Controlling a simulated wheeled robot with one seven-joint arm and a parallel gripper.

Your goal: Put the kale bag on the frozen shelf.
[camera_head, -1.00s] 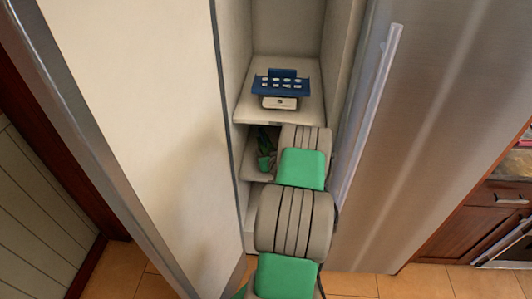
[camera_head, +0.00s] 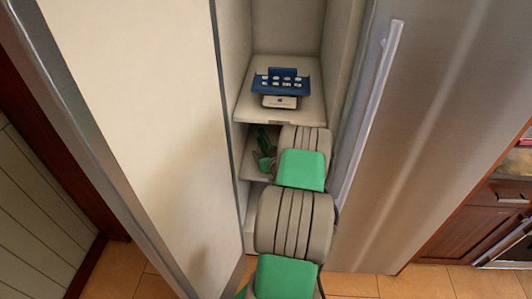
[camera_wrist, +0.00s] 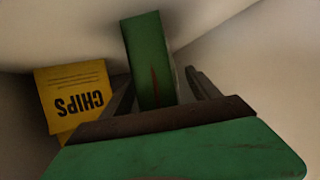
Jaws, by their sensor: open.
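In the wrist view a flat green packet (camera_wrist: 148,60), which looks like the kale bag, stands upright between the fingers of my gripper (camera_wrist: 165,88). The fingers are spread, with a visible gap on the packet's right side. No label on it is readable. In the head view my arm reaches into the compartment under the upper shelf (camera_head: 243,113). My gripper (camera_head: 265,160) is small there, beside dark green shapes; I cannot separate packet from gripper. No label shows which shelf is the frozen one.
A yellow chips packet (camera_wrist: 75,100) is left of my gripper, close to the wall. A blue tray with pale items (camera_head: 281,84) sits on the upper shelf above my arm. The open door (camera_head: 130,130) is on the left, a steel door with a handle (camera_head: 370,110) on the right.

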